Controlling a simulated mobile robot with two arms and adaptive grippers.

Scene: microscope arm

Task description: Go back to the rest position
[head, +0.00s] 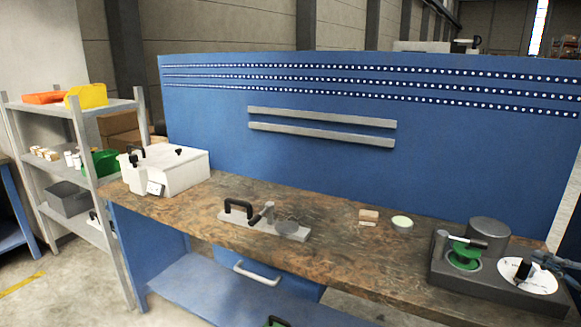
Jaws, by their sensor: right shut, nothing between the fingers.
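My right gripper (546,262) shows at the right edge of the head view, partly cut off by the frame. It is shut and empty, over the right end of a dark grey device (448,277) on the bench. The device carries a grey cylinder (488,232), a lever with a black grip (468,241) over a green round part (464,262), and a white disc (537,280) with a black piece on it. The gripper is close to the disc; I cannot tell whether they touch. My left gripper is not in view.
The brown workbench (340,237) holds a white box (172,171), a grey plate with a black handle (262,222), small blocks (368,215) and a pale green round dish (402,222). A blue back panel (300,90) stands behind. A shelf rack (75,140) with bins is at left.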

